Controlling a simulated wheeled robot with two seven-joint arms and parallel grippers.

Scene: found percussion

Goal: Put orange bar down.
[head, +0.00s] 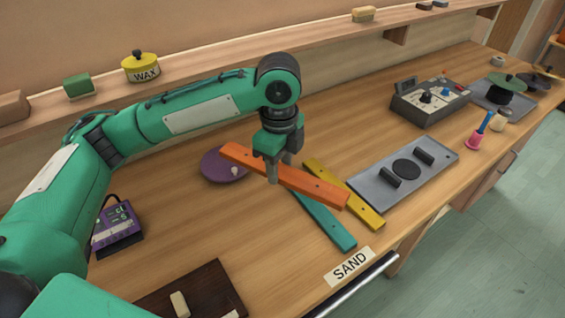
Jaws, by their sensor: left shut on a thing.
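The orange bar (314,187) is a long flat bar with small dark holes. My left gripper (279,172) points down and is shut on the bar left of its middle. In the picture the bar crosses over a teal bar (329,221) and the left part of a yellow bar (343,193), both on the bench. The orange bar hides the upper end of the teal bar. I cannot tell for sure whether the orange bar touches anything below it. My right gripper is not in view.
A purple disc (221,168) lies behind the orange bar's left end. A grey plate with black blocks (432,171) lies to the right. A SAND label (349,267) marks the front edge. A dark board (212,286) lies front left. Bare bench (190,225) shows between them.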

